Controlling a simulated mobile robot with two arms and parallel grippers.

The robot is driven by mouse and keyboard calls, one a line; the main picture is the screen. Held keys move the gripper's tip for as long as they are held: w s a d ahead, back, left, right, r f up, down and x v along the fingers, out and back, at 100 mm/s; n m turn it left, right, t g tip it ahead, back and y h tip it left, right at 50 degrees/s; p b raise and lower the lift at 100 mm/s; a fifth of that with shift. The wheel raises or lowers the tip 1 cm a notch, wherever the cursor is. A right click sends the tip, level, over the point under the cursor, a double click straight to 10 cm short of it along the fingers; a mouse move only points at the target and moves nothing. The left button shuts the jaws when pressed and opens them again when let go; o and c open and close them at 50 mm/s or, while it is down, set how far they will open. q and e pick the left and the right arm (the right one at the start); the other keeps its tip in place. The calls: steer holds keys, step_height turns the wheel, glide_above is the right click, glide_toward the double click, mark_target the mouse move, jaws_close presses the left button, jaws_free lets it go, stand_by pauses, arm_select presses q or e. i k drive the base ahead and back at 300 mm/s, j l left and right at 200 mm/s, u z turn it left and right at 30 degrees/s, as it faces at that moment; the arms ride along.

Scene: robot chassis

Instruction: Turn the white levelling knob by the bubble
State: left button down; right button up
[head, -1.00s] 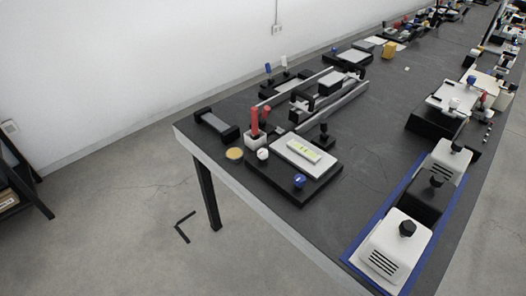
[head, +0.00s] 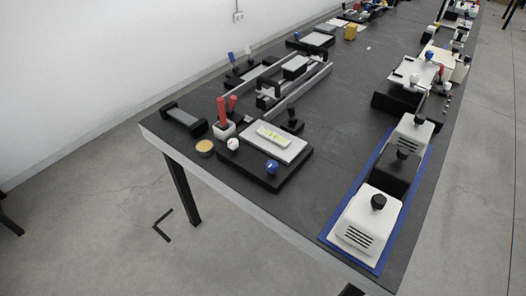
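The white levelling knob (head: 233,143) is a small round knob at the left corner of a black base plate (head: 263,179). A white block (head: 284,146) stands on that plate and carries a bubble level (head: 272,135) with a yellow-green vial. A blue knob (head: 272,167) sits at the plate's near corner and a black knob (head: 293,115) at its far side. Neither of my grippers is in view.
White machines on a blue mat (head: 327,241) stand at the right. Bare dark table (head: 345,130) lies between. Floor is open in front.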

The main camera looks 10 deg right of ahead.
mark_target(232, 144)
steer(key=k+l+z, duration=0.15)
steer(key=z, duration=0.25)
steer(key=k+l+z, duration=0.2)
steer(key=z, duration=0.2)
